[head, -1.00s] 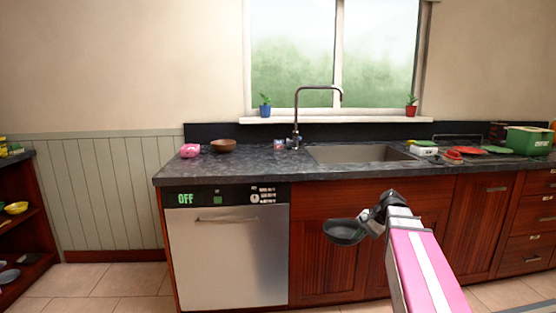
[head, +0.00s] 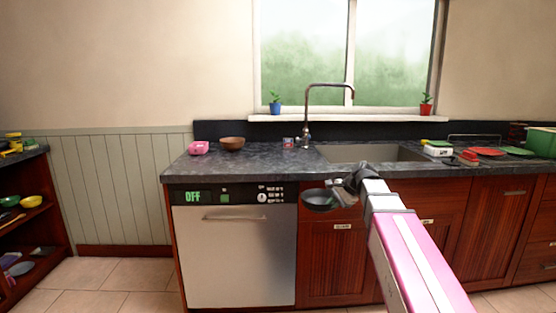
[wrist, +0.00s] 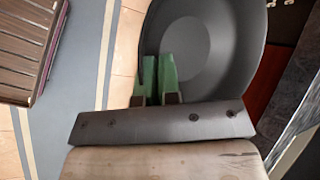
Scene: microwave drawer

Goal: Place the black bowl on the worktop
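The black bowl (head: 320,201) hangs in front of the cabinet beside the dishwasher, just below the worktop's front edge. My gripper (head: 343,190) is shut on the bowl's rim. In the wrist view the bowl (wrist: 205,45) fills the upper middle, and the green fingertips of my gripper (wrist: 158,75) pinch its near-left wall. The bowl looks empty. The worktop (head: 260,165) is dark speckled stone, and its stretch left of the sink is mostly bare.
A pink object (head: 199,148), a brown bowl (head: 232,143) and a small cup (head: 288,143) stand along the worktop's back left. The sink (head: 370,153) and tap (head: 307,115) are in the middle. Plates (head: 483,152) and a green box (head: 541,142) are at the right.

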